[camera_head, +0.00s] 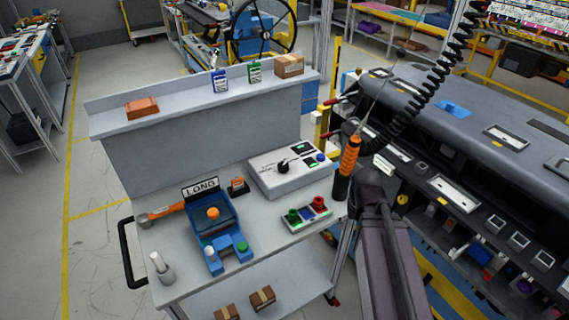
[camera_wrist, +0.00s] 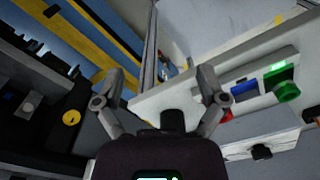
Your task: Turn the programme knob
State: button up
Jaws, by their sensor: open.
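The programme knob (camera_head: 283,167) is a small black knob on top of a pale grey control box (camera_head: 262,179) on the trolley bench. In the wrist view, a black knob (camera_wrist: 261,152) shows at the lower right on a pale box (camera_wrist: 240,148). My gripper (camera_wrist: 162,72) is open and empty in the wrist view, its two grey fingers spread wide. The knob lies outside the fingers, beyond the right one. In the head view my dark arm stands at the bench's right edge, and the fingers cannot be made out.
A small panel (camera_head: 306,218) with green and red knobs sits in front of the box; its green knob (camera_wrist: 284,88) shows in the wrist view. An orange-handled tool (camera_head: 348,160) hangs from a coiled cable beside my arm. A blue fixture (camera_head: 215,225) stands left; the dashboard module (camera_head: 440,120) is right.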

jog(key=w+a+r+n+t+p, duration=0.2)
jog(key=w+a+r+p, duration=0.6)
jog(key=w, duration=0.3)
jog(key=n+t+y+p, duration=0.1)
jog(key=n+t+p, duration=0.1)
jog(key=p, duration=0.3)
send_near(283, 165)
jog(key=d+v, duration=0.1)
jog(key=v, duration=0.3)
jog(key=shift+a+r+b, duration=0.15)
jog(key=shift+b, duration=0.15)
jog(key=b+x, duration=0.8)
jog(key=x, duration=0.1)
jog(key=b+x, duration=0.4)
jog(key=shift+w+a+f+b, duration=0.1)
jog(key=shift+a+f+b, duration=0.25)
jog(key=shift+b, duration=0.05)
jog(key=shift+y, duration=0.3)
jog(key=c, duration=1.2)
